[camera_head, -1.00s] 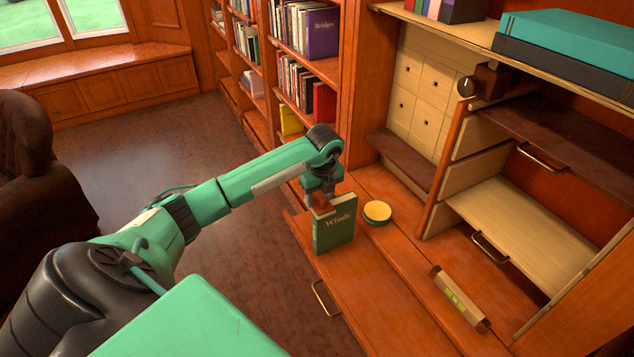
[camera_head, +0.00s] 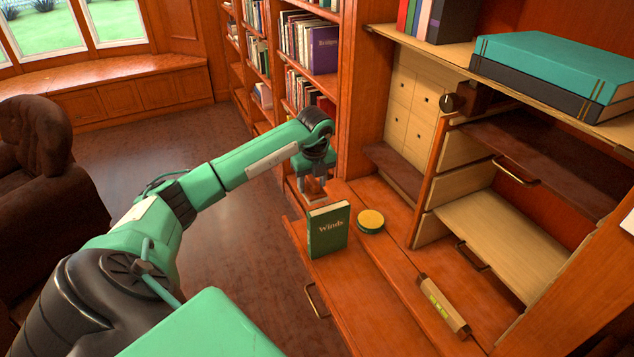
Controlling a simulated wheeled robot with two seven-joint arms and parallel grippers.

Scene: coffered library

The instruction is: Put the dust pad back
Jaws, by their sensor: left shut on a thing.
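My left gripper (camera_head: 313,180) is shut on a small brown block, apparently the dust pad (camera_head: 314,195). It is at the far left end of the wooden ledge (camera_head: 376,292), just behind and left of the upright green book "Winds" (camera_head: 328,232). The fingers hide part of the pad, and I cannot tell whether it touches the ledge. My right gripper is not in view.
A round tin with a yellow lid (camera_head: 370,220) stands right of the book. A level-like bar (camera_head: 443,305) lies farther right.

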